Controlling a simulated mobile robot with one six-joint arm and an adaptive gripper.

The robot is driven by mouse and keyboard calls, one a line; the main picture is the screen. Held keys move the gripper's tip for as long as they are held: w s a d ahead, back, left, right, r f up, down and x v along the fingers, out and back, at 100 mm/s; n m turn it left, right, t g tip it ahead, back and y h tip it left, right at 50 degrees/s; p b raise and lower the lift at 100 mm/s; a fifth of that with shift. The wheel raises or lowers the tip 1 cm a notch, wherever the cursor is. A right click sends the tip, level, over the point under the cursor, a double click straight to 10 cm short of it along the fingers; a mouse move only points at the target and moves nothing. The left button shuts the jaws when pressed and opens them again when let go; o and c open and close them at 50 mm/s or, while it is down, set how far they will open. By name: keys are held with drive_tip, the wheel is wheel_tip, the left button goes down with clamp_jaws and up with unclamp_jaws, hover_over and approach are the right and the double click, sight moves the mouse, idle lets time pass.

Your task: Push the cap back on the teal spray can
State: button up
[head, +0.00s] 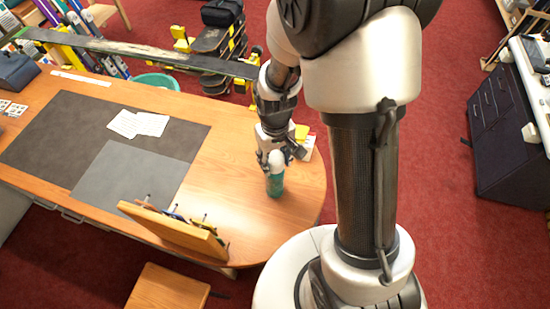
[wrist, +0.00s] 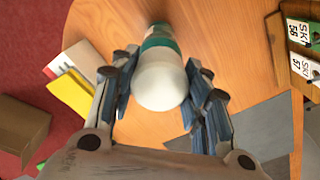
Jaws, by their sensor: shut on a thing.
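The teal spray can (head: 275,185) stands upright on the wooden bench near its rounded right end. A white cap (head: 276,157) is at the top of the can, between the fingers of my gripper (head: 271,160). In the wrist view the white cap (wrist: 160,86) sits between the two fingers of my gripper (wrist: 160,78), which is shut on it. The can's teal band (wrist: 159,38) shows just beyond the cap, roughly in line with it. I cannot tell whether the cap is fully seated, as the fingers partly hide the joint.
Yellow and white items (wrist: 72,90) lie close to the can. A wooden rack (head: 175,230) stands at the bench's front edge; numbered tags (wrist: 300,50) show in the wrist view. A grey mat (head: 125,178) and white papers (head: 140,123) lie left. The bench around the can is mostly clear.

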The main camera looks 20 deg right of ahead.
drive_tip(key=shift+f+b, duration=0.4)
drive_tip(key=shift+f, duration=0.05)
idle(0.3)
drive_tip(key=o, duration=0.8)
drive_tip(key=shift+o, duration=0.3)
drive_tip(key=o, duration=0.5)
drive_tip(key=shift+c, duration=0.2)
drive_tip(key=shift+r, duration=0.1)
drive_tip(key=shift+r+p, duration=2.65)
drive_tip(key=shift+r, duration=0.85)
